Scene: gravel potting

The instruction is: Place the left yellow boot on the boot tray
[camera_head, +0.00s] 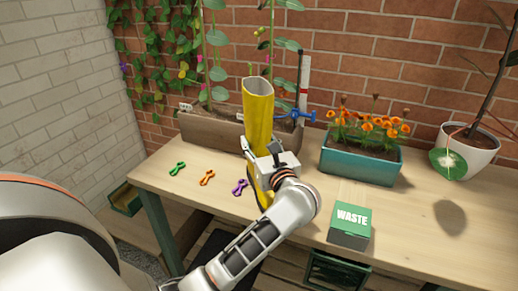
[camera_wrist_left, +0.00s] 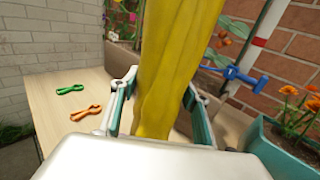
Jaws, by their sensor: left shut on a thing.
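A tall yellow boot (camera_head: 258,108) stands roughly upright at the front of the table, its open top upward. My left gripper (camera_head: 262,158) is shut on the boot's shaft from the near side; the lower part is mostly hidden behind my gripper and arm. In the left wrist view the yellow shaft (camera_wrist_left: 172,65) sits between the two fingers (camera_wrist_left: 160,105). A dark flat surface (camera_head: 216,246), partly hidden by my arm, shows low beyond the table's front edge; I cannot tell whether it is the boot tray. My right gripper is not in view.
Green, orange and purple clips (camera_head: 239,187) lie on the wooden table (camera_head: 290,235). A brown planter (camera_head: 205,130), a teal flower box (camera_head: 360,165) and a white pot (camera_head: 468,148) stand behind. A green WASTE box (camera_head: 350,226) stands to the right. A dark crate (camera_head: 335,272) is below.

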